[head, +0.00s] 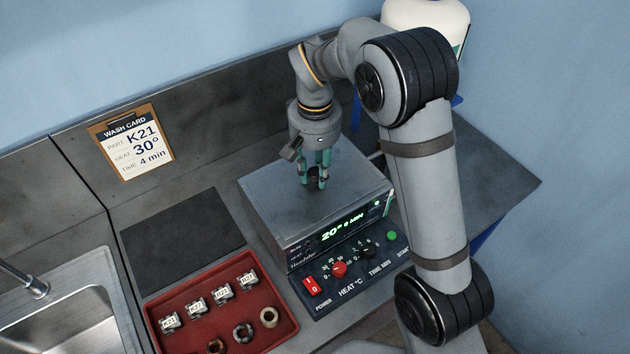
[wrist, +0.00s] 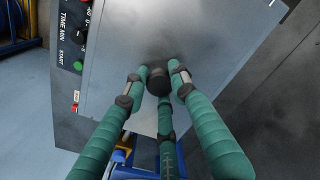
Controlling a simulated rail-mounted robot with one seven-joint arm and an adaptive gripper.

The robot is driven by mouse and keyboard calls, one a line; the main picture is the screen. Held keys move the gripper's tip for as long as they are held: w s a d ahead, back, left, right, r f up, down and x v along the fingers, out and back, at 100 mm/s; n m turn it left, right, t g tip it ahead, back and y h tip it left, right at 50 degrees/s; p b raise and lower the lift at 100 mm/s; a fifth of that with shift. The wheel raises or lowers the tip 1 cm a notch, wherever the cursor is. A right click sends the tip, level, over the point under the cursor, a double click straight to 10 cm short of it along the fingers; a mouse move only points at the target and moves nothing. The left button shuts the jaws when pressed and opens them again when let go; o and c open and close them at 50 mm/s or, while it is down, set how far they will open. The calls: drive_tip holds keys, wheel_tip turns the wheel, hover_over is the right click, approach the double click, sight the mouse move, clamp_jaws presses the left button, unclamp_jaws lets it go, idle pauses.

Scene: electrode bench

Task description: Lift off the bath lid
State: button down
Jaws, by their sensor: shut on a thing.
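The bath lid (head: 275,204) is a flat grey metal plate on top of the bath box (head: 298,247), whose front display glows green. In the head view the lid looks seated on the box. My gripper (head: 316,183) points down over the lid's middle, its green fingers shut on a small dark knob. The black lid knob (wrist: 159,80) shows between the fingers in the wrist view, where my gripper (wrist: 160,78) closes around it from several sides. The lid surface (wrist: 215,45) fills much of that view.
A control panel (head: 352,275) with knobs and a red power switch lies in front of the bath. A red tray (head: 275,337) with labelled parts and rings sits at lower left. A bare dark mat (head: 183,240) lies left of the bath. A sink (head: 60,320) is far left.

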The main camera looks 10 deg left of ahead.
drive_tip(key=shift+w+r, duration=0.1)
drive_tip(key=shift+r, duration=0.05)
drive_tip(key=shift+a+r, duration=0.1)
drive_tip(key=shift+r, duration=0.25)
drive_tip(key=r, duration=0.1)
drive_tip(key=r+b, duration=0.1)
drive_tip(key=d+r, duration=0.1)
drive_tip(key=shift+s+r+b, duration=0.25)
drive_tip(key=shift+s+b, duration=0.05)
drive_tip(key=shift+s, duration=0.05)
drive_tip(key=s+d+r+p, duration=0.1)
drive_tip(key=s+d+r, duration=0.6)
drive_tip(key=r, duration=0.3)
drive_tip(key=shift+s+d, duration=0.15)
drive_tip(key=shift+d, duration=0.2)
